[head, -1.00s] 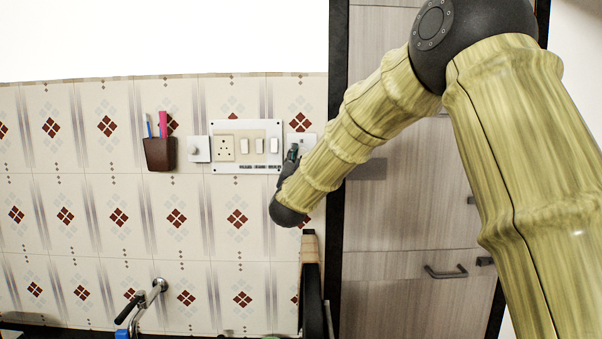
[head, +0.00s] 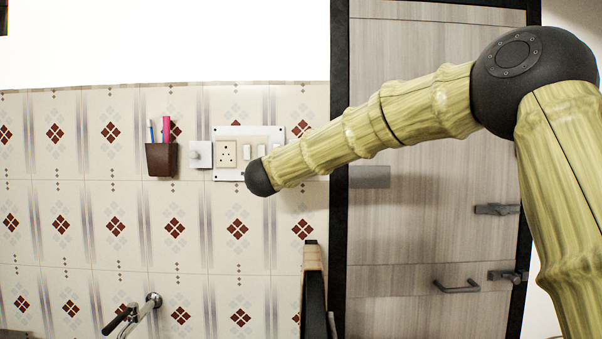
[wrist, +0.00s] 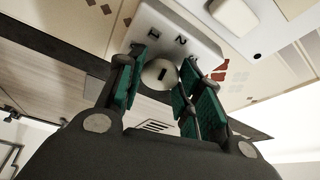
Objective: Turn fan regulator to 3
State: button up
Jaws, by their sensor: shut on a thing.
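The fan regulator is a round pale knob (wrist: 160,76) with a dark mark on a white plate (wrist: 196,42). In the head view my arm hides the gripper and this knob.
The white switchboard (head: 227,132) with a socket and switches is partly covered by my arm. Another knob plate (head: 199,154) and a brown pen holder (head: 161,160) are on the tiled wall to the left. A faucet (head: 135,313) stands below.

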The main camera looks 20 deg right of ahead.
jog(key=shift+o, duration=0.2)
jog(key=m+b, duration=0.1)
jog(key=m, duration=0.1)
jog(key=m+g+y+b, duration=0.1)
jog(key=m, duration=0.1)
jog(key=m+g+b, duration=0.1)
jog(key=m, duration=0.1)
jog(key=shift+s+d+f+y, duration=0.1)
jog(key=shift+d+f+y, duration=0.05)
jog(key=shift+f+y, duration=0.15)
jog(key=m+b, duration=0.1)
jog(key=m+y+b, duration=0.1)
jog(key=m+y, duration=0.1)
jog(key=m, duration=0.1)
jog(key=shift+s+r+g+b, duration=0.1)
jog(key=shift+r+g+b, duration=0.15)
jog(key=shift+g+b, duration=0.15)
jog(key=shift+r, duration=0.15)
jog(key=o, duration=1)
jog(key=shift+c, duration=0.2)
jog(key=shift+r, duration=0.1)
